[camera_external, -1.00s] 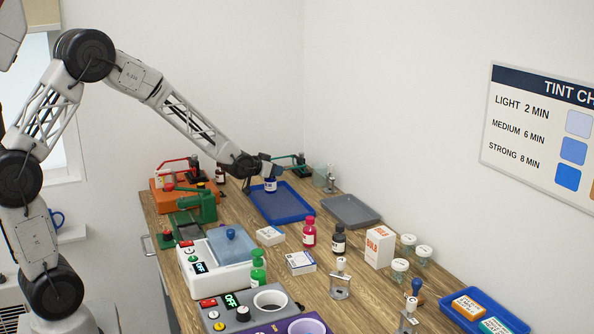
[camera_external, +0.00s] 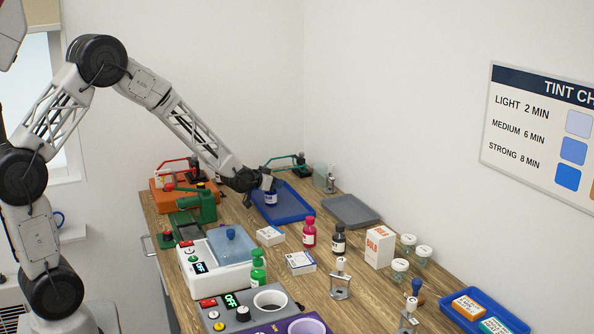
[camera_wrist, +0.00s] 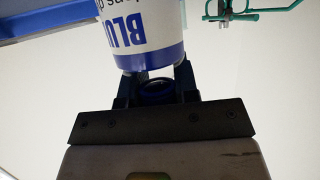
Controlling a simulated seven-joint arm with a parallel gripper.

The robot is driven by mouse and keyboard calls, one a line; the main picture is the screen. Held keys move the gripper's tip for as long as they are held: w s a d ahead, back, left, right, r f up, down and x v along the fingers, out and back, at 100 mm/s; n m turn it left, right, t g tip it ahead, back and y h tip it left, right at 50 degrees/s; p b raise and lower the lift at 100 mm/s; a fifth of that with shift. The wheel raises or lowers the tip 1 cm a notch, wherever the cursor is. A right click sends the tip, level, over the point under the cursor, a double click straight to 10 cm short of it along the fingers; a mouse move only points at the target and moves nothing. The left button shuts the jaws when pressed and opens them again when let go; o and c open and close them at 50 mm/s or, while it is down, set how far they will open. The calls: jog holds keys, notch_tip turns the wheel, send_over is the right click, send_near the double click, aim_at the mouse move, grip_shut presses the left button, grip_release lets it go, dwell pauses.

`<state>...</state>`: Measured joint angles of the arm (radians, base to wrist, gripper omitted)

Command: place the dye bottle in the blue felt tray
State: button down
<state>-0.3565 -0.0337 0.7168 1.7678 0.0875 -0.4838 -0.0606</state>
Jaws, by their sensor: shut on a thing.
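The dye bottle (camera_external: 271,199) has a white label with blue lettering and blue bands. It also shows large in the wrist view (camera_wrist: 146,25), where its label reads "BLU". My gripper (camera_external: 267,184) is shut on the bottle at its cap end and holds it roughly upright. The blue felt tray (camera_external: 293,213) lies flat on the far part of the bench. The bottle appears within the tray's outline in the external view. I cannot tell whether its base touches the tray floor. The rest of the tray looks empty.
A grey tray (camera_external: 350,211) lies right of the blue tray. A green press (camera_external: 202,207) and an orange unit (camera_external: 172,197) stand left of it. A red bottle (camera_external: 309,232), a black bottle (camera_external: 339,240) and a white box (camera_external: 270,236) stand nearer.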

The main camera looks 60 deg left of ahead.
dwell(0.3)
jog(key=c, duration=0.9)
grip_release()
jog(key=shift+f, duration=0.1)
jog(key=shift+o, duration=0.2)
jog(key=shift+r, duration=0.2)
jog(key=shift+s+d+r, duration=0.15)
jog(key=shift+s, duration=0.25)
jog(key=v, duration=1.1)
jog(key=shift+s+r, duration=0.1)
